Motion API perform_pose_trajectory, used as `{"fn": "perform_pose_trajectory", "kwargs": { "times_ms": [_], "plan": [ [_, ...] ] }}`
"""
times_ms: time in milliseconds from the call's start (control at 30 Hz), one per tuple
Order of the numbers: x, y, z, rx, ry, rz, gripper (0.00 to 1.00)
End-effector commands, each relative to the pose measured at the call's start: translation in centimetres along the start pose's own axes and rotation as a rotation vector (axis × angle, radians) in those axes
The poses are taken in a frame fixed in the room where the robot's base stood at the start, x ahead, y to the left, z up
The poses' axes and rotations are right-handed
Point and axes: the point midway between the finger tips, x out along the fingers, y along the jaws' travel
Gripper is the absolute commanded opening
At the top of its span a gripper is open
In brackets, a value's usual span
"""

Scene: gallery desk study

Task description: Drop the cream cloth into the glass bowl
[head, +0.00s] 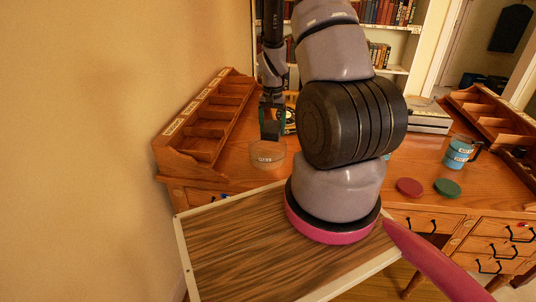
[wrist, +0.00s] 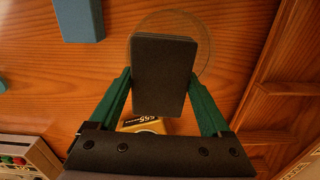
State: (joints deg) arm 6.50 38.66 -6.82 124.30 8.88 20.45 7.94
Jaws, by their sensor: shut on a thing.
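My gripper (head: 272,134) is above the desk, pointing down. In the wrist view its green fingers (wrist: 160,78) are shut on a dark grey flat block (wrist: 165,72). The held thing looks dark and stiff; I see no cream cloth in either view. The clear glass bowl (head: 268,154) stands on the desk just below my gripper, with a small label on its side. In the wrist view the bowl's round rim (wrist: 205,38) shows behind the dark block, which hides most of its inside. The block appears over the bowl, apart from it.
A wooden organizer (head: 196,135) stands left of the bowl. A yellow labelled thing (wrist: 146,124) lies near the bowl. Blue block (wrist: 80,18), grey device (wrist: 25,158), blue mug (head: 458,152), red disc (head: 409,187) and green disc (head: 447,187) are also on the desk.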

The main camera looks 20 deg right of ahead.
Motion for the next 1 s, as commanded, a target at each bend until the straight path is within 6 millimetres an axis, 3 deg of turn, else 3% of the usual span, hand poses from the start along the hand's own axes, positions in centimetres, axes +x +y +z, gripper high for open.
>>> {"fn": "perform_pose_trajectory", "kwargs": {
  "times_ms": [300,333,367,400,733,1000],
  "plan": [
    [0.3,0.0,0.0,0.000,0.001,0.000,0.24],
    [0.3,0.0,0.0,0.000,0.001,0.000,0.85],
    [0.3,0.0,0.0,0.000,0.001,0.000,0.97],
    [0.3,0.0,0.0,0.000,0.001,-0.001,1.00],
    [-0.6,-0.1,-0.1,-0.001,0.003,-0.002,1.00],
    [-5.7,-0.1,-0.1,-0.002,0.004,-0.003,1.00]
  ]
}}
